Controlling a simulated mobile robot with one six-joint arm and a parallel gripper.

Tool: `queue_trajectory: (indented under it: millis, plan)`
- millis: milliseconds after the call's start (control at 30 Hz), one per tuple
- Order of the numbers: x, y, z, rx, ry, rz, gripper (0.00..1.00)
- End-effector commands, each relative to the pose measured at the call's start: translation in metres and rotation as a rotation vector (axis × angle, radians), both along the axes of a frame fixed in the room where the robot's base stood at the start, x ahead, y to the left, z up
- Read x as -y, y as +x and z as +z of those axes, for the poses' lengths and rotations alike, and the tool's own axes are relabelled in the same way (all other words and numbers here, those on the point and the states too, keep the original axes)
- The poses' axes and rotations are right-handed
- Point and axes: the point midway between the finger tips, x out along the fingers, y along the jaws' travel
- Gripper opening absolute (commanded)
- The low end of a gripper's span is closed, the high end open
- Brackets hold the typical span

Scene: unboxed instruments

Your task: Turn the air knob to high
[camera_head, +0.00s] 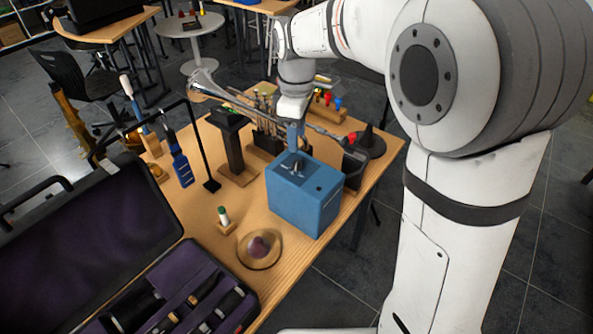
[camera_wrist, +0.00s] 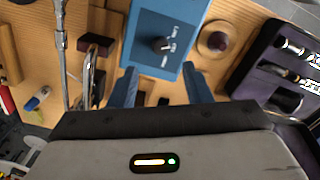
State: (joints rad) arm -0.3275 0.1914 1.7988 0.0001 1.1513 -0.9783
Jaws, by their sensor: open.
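A blue box (camera_head: 305,205) stands on the wooden table in the head view. In the wrist view, its blue face (camera_wrist: 145,28) carries a dark round knob (camera_wrist: 160,44) with a light pointer and small white labels beside it, too small to read. My gripper (camera_wrist: 161,82) is open and empty, its two blue fingers spread on either side below the knob in the picture. They look apart from the knob. In the head view my gripper (camera_head: 294,140) is over the back part of the box top. Whether it touches the box cannot be told.
A trumpet (camera_head: 225,90) lies behind the box, near my wrist. An open instrument case (camera_head: 95,235) with dark purple lining is at the left. A round wooden dish (camera_head: 260,249) and a small bottle (camera_head: 223,216) stand in front. A black stand (camera_head: 207,160) rises left of the box.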

Motion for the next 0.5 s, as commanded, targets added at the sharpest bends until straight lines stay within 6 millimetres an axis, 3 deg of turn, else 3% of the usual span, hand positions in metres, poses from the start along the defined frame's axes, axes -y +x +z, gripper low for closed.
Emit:
queue_trajectory:
  millis: [233, 500]
  plan:
    - [0.001, -0.001, -0.010, -0.002, 0.000, 0.062, 0.45]
    - [0.001, -0.002, -0.053, -0.003, -0.001, 0.060, 0.45]
